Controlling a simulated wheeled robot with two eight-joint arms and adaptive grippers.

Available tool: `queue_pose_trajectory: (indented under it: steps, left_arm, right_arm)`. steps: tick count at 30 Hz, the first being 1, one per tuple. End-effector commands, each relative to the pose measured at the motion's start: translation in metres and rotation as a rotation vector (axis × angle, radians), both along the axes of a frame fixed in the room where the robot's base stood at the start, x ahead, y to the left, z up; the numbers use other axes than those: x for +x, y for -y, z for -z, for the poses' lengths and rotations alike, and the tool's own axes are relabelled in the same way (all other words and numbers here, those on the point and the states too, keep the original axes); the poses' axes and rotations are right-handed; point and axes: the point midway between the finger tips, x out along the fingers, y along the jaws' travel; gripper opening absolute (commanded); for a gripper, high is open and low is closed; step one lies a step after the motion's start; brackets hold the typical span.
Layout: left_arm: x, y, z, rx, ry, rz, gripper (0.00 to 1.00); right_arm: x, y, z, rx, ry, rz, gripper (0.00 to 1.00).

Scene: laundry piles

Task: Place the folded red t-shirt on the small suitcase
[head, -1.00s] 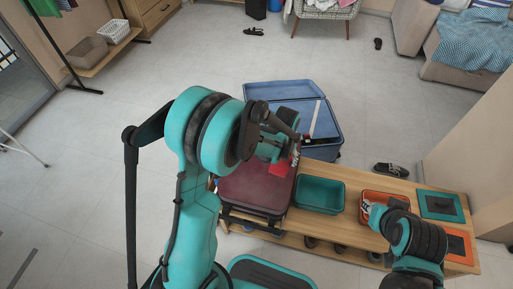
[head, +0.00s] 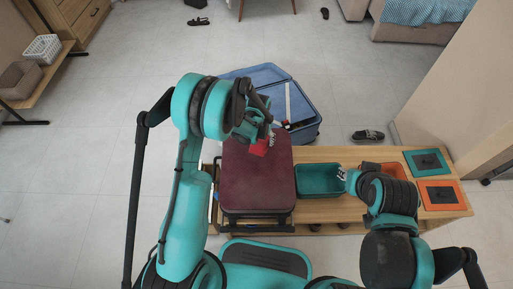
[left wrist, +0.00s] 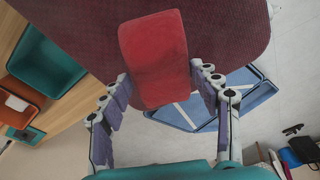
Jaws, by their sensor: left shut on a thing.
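The small maroon suitcase (head: 255,185) lies flat on the left part of a wooden bench. My left gripper (head: 264,136) is above its far end, shut on the folded red t-shirt (head: 259,148). In the left wrist view, the red t-shirt (left wrist: 155,58) is a compact block between the two fingers of the left gripper (left wrist: 160,78), with the maroon suitcase (left wrist: 75,30) behind it. I cannot tell whether the shirt touches the suitcase. My right gripper (head: 343,173) is by the right rim of the teal bin; its fingers are mostly hidden by its arm.
The teal bin (head: 318,192) stands right of the suitcase, with an orange bin (head: 390,167) beyond it, partly hidden by my right arm. Teal and orange mats lie at the bench's (head: 312,153) right end. An open blue suitcase (head: 303,110) lies on the floor behind.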

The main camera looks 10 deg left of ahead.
Motion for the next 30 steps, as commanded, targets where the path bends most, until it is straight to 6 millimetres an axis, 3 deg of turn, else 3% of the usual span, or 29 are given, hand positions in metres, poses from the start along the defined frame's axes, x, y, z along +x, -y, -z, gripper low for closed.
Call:
queue_pose_trajectory:
  steps: [5,8,15,26,27,29,30]
  left_arm:
    - [0.000,-0.017,0.011,-0.001,0.000,0.000,0.29]
    - [-0.001,-0.019,0.017,-0.001,0.000,0.001,0.29]
    - [-0.001,-0.019,0.051,-0.001,0.000,0.001,0.29]
    - [-0.001,-0.019,0.053,-0.001,0.000,0.001,0.29]
    - [-0.001,-0.019,0.054,-0.001,0.000,0.001,0.65]
    - [-0.001,-0.019,0.053,-0.001,0.000,0.001,0.81]
    - [-0.001,-0.019,0.053,-0.001,0.000,0.001,0.83]
  right_arm:
    - [0.000,0.000,0.008,0.000,0.000,0.000,0.29]
    - [0.000,0.000,0.010,0.000,0.000,0.000,0.29]
    - [0.000,0.000,0.030,0.000,0.000,0.000,0.29]
    - [0.000,0.000,0.028,0.000,0.000,0.000,0.29]
    - [0.000,0.000,0.028,0.000,0.000,0.000,0.29]
    - [0.000,0.000,0.028,0.000,0.000,0.000,0.29]
    - [0.000,0.000,0.028,0.000,0.000,0.000,0.29]
